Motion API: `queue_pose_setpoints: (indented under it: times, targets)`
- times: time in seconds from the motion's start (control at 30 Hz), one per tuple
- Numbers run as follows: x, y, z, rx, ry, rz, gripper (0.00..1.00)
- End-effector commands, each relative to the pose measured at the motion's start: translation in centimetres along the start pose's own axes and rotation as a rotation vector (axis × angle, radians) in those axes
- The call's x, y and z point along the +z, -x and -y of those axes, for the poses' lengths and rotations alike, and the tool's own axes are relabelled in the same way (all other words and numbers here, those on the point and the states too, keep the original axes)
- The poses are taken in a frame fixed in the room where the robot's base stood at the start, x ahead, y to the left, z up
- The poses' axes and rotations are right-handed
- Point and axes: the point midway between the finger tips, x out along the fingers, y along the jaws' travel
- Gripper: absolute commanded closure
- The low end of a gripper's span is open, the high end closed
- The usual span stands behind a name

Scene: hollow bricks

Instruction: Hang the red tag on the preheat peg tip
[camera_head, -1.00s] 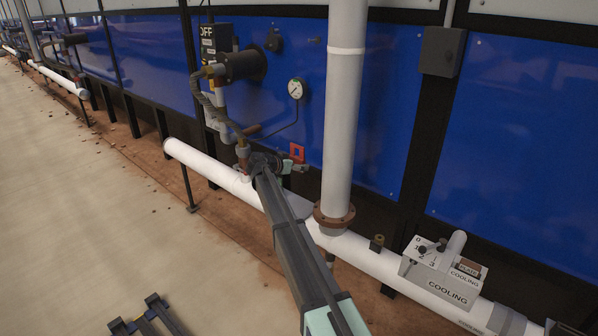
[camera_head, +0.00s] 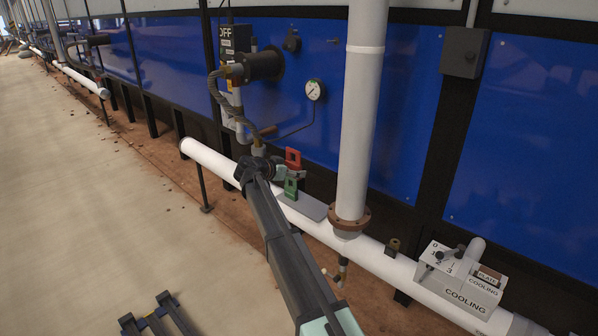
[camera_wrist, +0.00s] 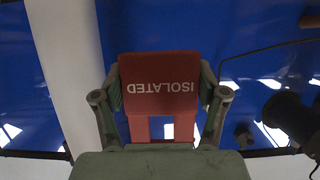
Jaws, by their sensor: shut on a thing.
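The red tag (camera_head: 293,158) is held in my gripper (camera_head: 284,172), in front of the blue wall. In the wrist view the red tag (camera_wrist: 160,85) sits between both fingers of my gripper (camera_wrist: 160,95), with "ISOLATED" reading upside down and an opening on its near side. My gripper is shut on it. A dark green piece (camera_head: 291,187) shows just below the gripper; I cannot tell what it is. A small peg-like part (camera_head: 335,41) sticks out of the blue panel, too small to identify. I can read no preheat label.
A white vertical pipe (camera_head: 361,130) stands right of the gripper, above a long white horizontal pipe (camera_head: 380,262). A grey plate (camera_head: 308,206) lies by the gripper. A gauge (camera_head: 314,90), a dark cylinder (camera_head: 264,66) and a cooling box (camera_head: 462,278) are nearby.

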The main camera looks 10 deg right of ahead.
Motion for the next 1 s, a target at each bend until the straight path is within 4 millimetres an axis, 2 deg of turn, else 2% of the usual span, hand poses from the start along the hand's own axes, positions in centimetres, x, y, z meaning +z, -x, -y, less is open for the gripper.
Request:
queue_pose_setpoints:
  times: [0.7, 1.0]
  targets:
    - [1.5, 7.4, 0.0, -0.001, 0.0, -0.001, 0.7]
    - [1.5, 8.0, 0.0, 0.0, 0.0, -0.001, 0.7]
